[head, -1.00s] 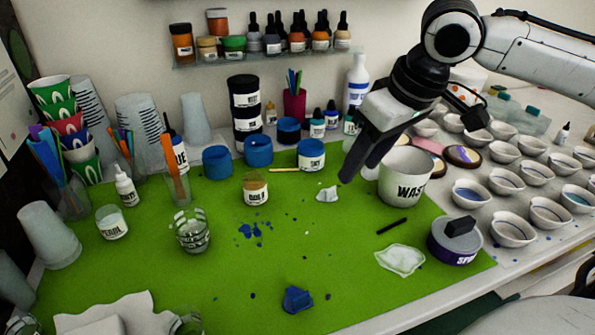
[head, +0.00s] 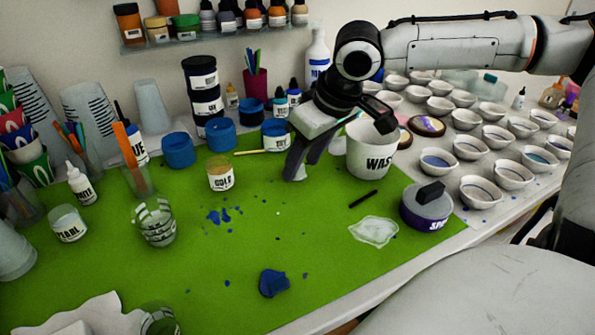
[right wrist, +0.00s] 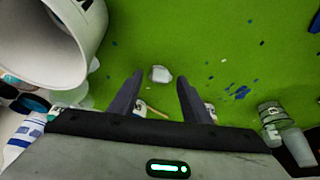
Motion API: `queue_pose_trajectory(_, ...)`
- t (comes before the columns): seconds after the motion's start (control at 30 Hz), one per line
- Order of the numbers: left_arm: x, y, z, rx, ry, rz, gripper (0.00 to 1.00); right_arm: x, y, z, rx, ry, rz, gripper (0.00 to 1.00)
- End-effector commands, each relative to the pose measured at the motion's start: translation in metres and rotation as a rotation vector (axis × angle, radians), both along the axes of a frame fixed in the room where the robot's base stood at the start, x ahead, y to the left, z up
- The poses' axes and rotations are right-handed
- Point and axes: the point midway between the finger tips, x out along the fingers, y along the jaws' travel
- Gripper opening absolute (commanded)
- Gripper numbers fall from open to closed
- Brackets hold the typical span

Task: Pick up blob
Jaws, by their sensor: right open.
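A small whitish blob (right wrist: 160,74) lies on the green mat (head: 190,270). In the right wrist view it sits just beyond and between the tips of my right gripper (right wrist: 161,79). In the head view my right gripper (head: 303,168) points down at the mat, left of the white WASTE cup (head: 371,150), and its fingers largely hide the whitish blob. The jaws are apart with nothing held. A dark blue lump (head: 273,283) lies near the mat's front, and a clear flat puddle-like piece (head: 374,231) lies at the right. My left gripper is not in view.
A GOLD jar (head: 220,174) and blue-lidded jars (head: 178,150) stand left of the gripper. A dark stick (head: 363,198) and a purple tin (head: 426,207) lie to the right. Many small bowls (head: 481,191) fill the right side. The mat's middle front is mostly clear.

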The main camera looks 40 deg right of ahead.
Motion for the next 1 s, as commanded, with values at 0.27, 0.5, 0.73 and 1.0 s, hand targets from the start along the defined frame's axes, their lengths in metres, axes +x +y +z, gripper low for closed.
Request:
queue_pose_trajectory(0.27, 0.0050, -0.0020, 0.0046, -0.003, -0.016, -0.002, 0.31, 0.0047, 0.0005, -0.0111, 0.001, -0.001, 0.000, 0.44)
queue_pose_trajectory(0.5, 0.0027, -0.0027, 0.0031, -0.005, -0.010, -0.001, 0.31, 0.0044, 0.0004, -0.0107, 0.001, -0.001, -0.001, 0.22)
queue_pose_trajectory(0.73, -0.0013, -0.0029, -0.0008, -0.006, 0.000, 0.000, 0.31, 0.0043, 0.0003, -0.0109, 0.001, 0.000, -0.001, 0.00)
queue_pose_trajectory(1.0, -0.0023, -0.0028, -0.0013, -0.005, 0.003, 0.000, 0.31, 0.0044, 0.0001, -0.0081, 0.000, -0.001, -0.001, 0.00)
